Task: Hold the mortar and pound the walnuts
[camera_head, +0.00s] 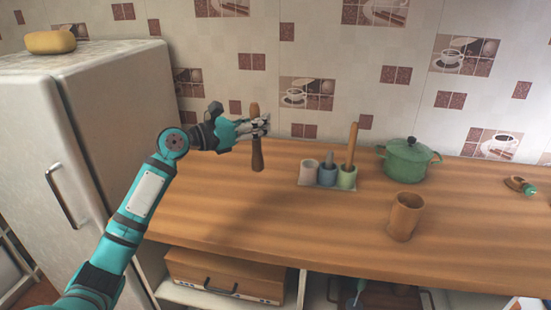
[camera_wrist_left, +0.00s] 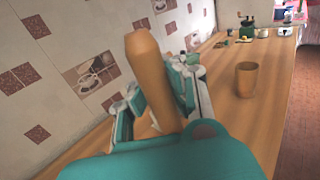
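My left gripper (camera_head: 262,125) is shut on a wooden pestle (camera_head: 257,157), held upright near the back of the counter on the left. The pestle (camera_wrist_left: 146,62) also stands between the fingers (camera_wrist_left: 160,110) in the left wrist view. The wooden mortar (camera_head: 403,219), a plain cup, stands upright on the counter to the right, well apart from the gripper. The mortar (camera_wrist_left: 246,82) shows in the left wrist view too. No walnuts can be made out; the mortar's inside is too small to read. My right gripper is not in view.
Between pestle and mortar stands a tray (camera_head: 321,184) with white, blue and green cups, a tall wooden stick rising from the green one. A green lidded pot (camera_head: 407,159) stands behind the mortar. A fridge (camera_head: 110,100) is at left. The front left counter (camera_head: 215,215) is clear.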

